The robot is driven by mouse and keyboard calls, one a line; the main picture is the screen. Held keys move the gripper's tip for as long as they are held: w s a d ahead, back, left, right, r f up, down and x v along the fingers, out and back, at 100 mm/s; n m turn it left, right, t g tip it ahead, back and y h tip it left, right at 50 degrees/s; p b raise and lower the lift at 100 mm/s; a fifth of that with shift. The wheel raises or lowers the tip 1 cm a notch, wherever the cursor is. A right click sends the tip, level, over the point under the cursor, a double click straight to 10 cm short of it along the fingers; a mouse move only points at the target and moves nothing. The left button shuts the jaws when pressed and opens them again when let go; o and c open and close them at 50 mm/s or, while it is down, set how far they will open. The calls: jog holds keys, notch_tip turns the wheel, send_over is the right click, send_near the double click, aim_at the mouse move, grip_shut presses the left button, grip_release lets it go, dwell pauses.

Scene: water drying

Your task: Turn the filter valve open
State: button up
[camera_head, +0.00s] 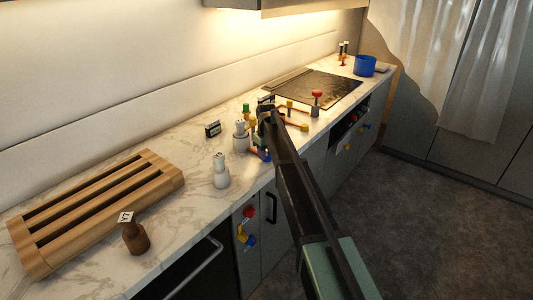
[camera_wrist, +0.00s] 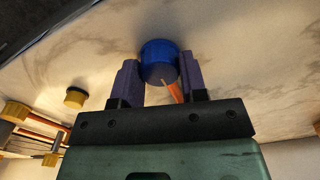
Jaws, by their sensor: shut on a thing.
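A round blue knob (camera_wrist: 159,62) sits between the two fingers of my gripper (camera_wrist: 160,78) in the wrist view. The fingers are shut on its sides, and an orange stem or pipe shows just beside it. In the head view my gripper (camera_head: 265,106) is over the counter among copper pipes and fittings. The arm hides part of that pipework. I cannot tell from these frames which knob is the filter valve or how far it is turned.
A red-topped valve (camera_head: 316,97) stands right of my gripper. White bottles (camera_head: 221,172) and a small label stand (camera_head: 212,129) are to the left. A blue pot (camera_head: 365,66) is at the far end.

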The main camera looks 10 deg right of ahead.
aim_at(267, 153)
jog(key=o, duration=0.9)
notch_tip(267, 153, up, 11)
jog(key=p, duration=1)
jog(key=shift+f+p, duration=0.1)
jog(key=shift+p, duration=0.3)
jog(key=s+m, duration=0.2)
jog(key=s, duration=1.2)
jog(key=s+f+m+b, duration=0.1)
jog(key=s+m, duration=0.1)
jog(key=s, duration=1.1)
jog(key=s+m, duration=0.1)
jog(key=s, duration=1.3)
jog(key=shift+s+f+m, duration=0.15)
jog(key=shift+s+m, duration=0.15)
jog(key=shift+m, duration=0.1)
